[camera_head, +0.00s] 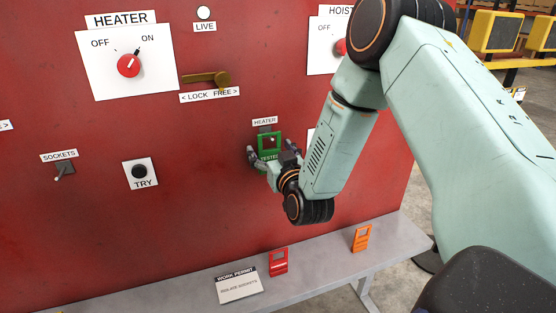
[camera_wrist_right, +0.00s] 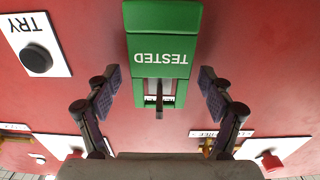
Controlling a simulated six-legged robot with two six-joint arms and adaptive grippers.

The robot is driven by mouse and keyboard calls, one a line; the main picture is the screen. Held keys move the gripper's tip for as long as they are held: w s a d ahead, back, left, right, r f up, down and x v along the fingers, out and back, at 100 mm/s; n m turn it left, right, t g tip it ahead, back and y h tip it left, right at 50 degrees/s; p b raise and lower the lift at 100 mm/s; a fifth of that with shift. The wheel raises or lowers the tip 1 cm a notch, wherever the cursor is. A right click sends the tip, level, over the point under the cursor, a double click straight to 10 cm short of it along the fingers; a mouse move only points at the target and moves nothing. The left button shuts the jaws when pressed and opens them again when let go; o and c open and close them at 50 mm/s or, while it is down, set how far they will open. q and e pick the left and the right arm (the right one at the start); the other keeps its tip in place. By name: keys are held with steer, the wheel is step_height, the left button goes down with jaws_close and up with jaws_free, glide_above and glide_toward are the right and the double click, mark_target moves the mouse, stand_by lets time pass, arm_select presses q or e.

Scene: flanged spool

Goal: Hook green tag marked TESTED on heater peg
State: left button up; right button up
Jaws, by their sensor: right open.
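The green tag marked TESTED (camera_head: 261,146) is against the red panel, just below the small HEATER label (camera_head: 264,121). In the right wrist view the tag (camera_wrist_right: 163,48) appears upside down, and the dark heater peg (camera_wrist_right: 160,98) shows in its window, so the tag appears to hang on the peg. My right gripper (camera_head: 271,155) is in front of the tag. In the right wrist view its two fingers (camera_wrist_right: 160,82) are spread wide, one on each side of the tag and apart from it. My left gripper is not in view.
A grey shelf (camera_head: 190,296) below the panel holds a red tag (camera_head: 279,262), an orange tag (camera_head: 361,238) and a work permit card (camera_head: 239,286). The panel carries a red heater knob (camera_head: 129,66), a brass lock lever (camera_head: 208,78), a sockets switch (camera_head: 64,170) and a TRY button (camera_head: 139,172).

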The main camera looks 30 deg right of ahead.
steer(key=v, duration=1.1)
steer(key=x, duration=1.1)
steer(key=shift+w, duration=0.25)
steer(key=shift+w+d+r, duration=0.1)
steer(key=shift+w+r, duration=0.05)
steer(key=shift+w, duration=0.05)
steer(key=shift+s+r, duration=0.2)
steer(key=shift+s, duration=0.2)
